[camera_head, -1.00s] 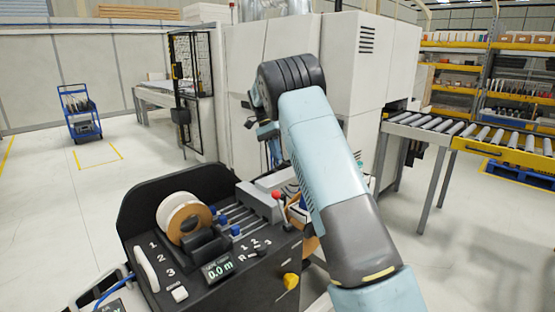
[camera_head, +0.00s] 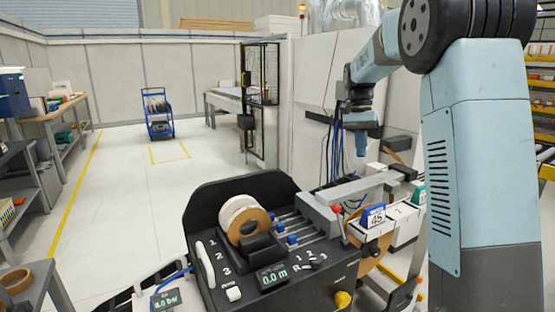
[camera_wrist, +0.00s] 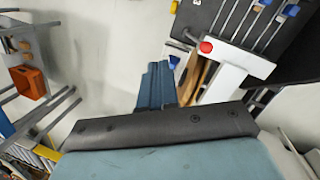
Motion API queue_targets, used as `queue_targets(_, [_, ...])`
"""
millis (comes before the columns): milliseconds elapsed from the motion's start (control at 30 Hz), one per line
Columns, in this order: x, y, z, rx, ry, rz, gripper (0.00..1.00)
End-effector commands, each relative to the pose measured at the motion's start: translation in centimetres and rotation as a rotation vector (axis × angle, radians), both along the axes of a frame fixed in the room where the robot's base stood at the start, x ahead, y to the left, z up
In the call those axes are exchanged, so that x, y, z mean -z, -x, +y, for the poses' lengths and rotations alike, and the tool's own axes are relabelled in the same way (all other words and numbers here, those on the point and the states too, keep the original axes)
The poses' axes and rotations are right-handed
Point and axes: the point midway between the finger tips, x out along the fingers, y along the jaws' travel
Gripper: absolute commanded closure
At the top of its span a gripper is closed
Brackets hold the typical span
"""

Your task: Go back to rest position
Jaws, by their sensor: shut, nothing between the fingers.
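My arm is raised at the right of the head view, its forearm bent over to the left. My gripper (camera_head: 361,145) points down in front of the white machine housing, its narrow blue fingers together and empty. In the wrist view the shut fingers of my gripper (camera_wrist: 157,84) stick out beyond the dark wrist edge.
A red-knobbed lever (camera_head: 337,209) stands on the box's right side, by a blue tag marked 45 (camera_head: 374,216). A blue cart (camera_head: 158,113) stands far back. Workbenches (camera_head: 60,112) line the left. The floor between is clear.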

Motion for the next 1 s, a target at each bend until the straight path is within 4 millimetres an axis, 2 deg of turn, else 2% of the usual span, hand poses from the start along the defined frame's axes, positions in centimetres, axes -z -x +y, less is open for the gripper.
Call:
queue_targets(33, [-0.9, 1.3, -0.1, -0.016, -0.013, -0.023, 1.0])
queue_targets(233, [-3.0, 6.1, -0.4, -0.095, -0.051, -0.116, 1.0])
queue_targets(500, [-4.6, 12.9, -0.3, -0.207, -0.079, -0.241, 1.0])
queue_targets(767, [-5.0, 19.4, 0.1, -0.317, -0.082, -0.365, 1.0])
queue_targets(1000, [-4.0, 25.3, 0.5, -0.42, -0.062, -0.475, 1.0])
